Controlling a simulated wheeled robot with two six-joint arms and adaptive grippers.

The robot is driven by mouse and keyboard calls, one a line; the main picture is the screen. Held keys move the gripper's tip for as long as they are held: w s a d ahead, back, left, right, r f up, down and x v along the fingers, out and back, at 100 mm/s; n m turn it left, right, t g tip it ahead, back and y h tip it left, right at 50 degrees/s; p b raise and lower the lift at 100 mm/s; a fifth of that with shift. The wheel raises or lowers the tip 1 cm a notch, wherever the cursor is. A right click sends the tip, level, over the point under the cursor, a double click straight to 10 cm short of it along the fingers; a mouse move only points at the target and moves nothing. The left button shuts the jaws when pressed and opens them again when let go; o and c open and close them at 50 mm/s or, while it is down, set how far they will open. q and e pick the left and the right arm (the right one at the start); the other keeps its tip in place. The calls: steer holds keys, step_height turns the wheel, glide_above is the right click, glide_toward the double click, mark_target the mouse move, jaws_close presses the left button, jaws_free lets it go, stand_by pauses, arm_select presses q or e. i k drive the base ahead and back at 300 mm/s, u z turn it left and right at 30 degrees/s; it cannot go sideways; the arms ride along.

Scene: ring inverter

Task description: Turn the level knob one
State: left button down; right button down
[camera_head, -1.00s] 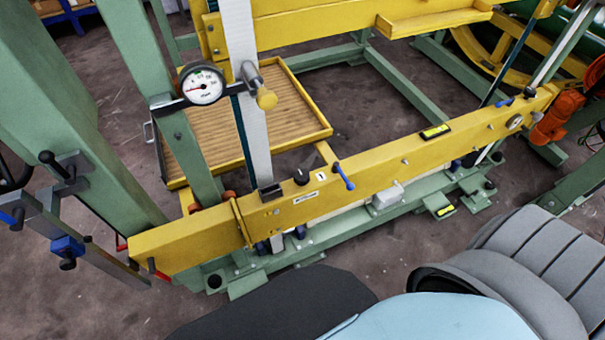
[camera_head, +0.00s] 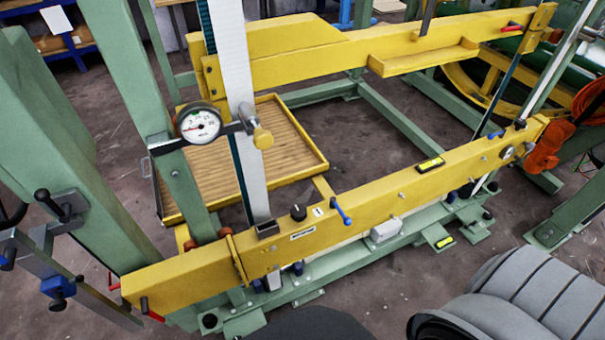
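A black round knob (camera_head: 298,212) stands on top of the long yellow lower beam (camera_head: 400,195). Beside it on the beam is a small white label that reads 1 (camera_head: 318,211). A blue-handled lever (camera_head: 341,210) sits just right of the label. I cannot tell from the view alone which control is the level knob. Neither of my grippers is in view, and nothing touches the knob or the lever.
A round dial gauge (camera_head: 199,124) and a yellow knob (camera_head: 263,138) sit on the upright. A yellow-rimmed slatted tray (camera_head: 308,141) lies behind the beam. Yellow level vials (camera_head: 431,164) are on the beam and base. Green posts (camera_head: 60,150) stand at left.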

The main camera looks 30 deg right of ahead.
mark_target(297, 213)
steer(key=z, duration=0.5)
steer(key=k, duration=0.55)
steer(key=z, duration=1.45)
steer(key=i, duration=1.45)
steer(key=u, duration=0.3)
